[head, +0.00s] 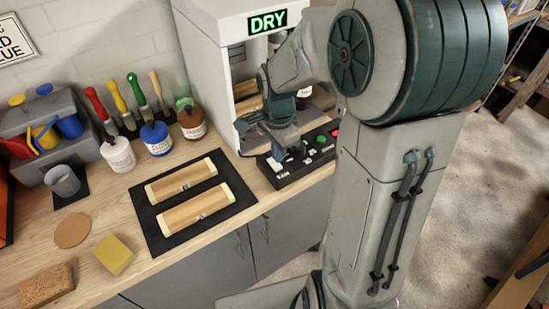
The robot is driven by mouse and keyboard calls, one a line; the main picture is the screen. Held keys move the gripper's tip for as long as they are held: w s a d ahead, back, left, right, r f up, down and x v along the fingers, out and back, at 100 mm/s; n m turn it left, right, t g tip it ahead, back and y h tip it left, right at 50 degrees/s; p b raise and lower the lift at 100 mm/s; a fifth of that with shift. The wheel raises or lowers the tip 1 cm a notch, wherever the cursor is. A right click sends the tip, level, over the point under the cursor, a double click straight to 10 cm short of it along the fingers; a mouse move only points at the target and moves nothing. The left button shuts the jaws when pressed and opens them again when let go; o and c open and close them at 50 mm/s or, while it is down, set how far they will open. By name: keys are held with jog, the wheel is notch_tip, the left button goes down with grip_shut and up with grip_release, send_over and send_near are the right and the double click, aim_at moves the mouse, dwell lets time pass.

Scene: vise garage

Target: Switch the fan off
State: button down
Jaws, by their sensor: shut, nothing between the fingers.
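A black control panel (322,158) lies along the front of the white drying cabinet (211,42), whose green sign (268,23) reads DRY. The panel carries a green button (321,139), a red button (336,132) and small white labels too small to read surely. My gripper (287,157) points down at the left end of the panel, shut and empty. Its fingertips are at or just above the panel; I cannot tell if they touch. The gripper hides the control beneath it, so the fan switch's position does not show. No fan is clearly visible.
A black mat (157,228) with two wooden pieces lies left of the panel. Paint jars (156,138), brushes, a grey bin (52,117), a yellow sponge (114,255) and a brown block (46,287) stand on the workbench. My arm blocks the right side.

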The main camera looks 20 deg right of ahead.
aim_at(278, 167)
notch_tip(278, 167, up, 4)
jog(key=p, duration=0.2)
jog(key=shift+r+p, duration=0.25)
jog(key=shift+p, duration=0.1)
dwell(0.3)
jog(key=s+r+n+t, duration=0.1)
jog(key=s+r+n, duration=0.2)
jog(key=s+n, duration=0.4)
jog(key=s+r+n+t, duration=0.2)
jog(key=s+r+n, duration=0.2)
jog(key=s+n, duration=0.3)
jog(key=shift+s+r, duration=0.15)
jog(key=shift+s, duration=0.1)
jog(key=shift+d, duration=0.1)
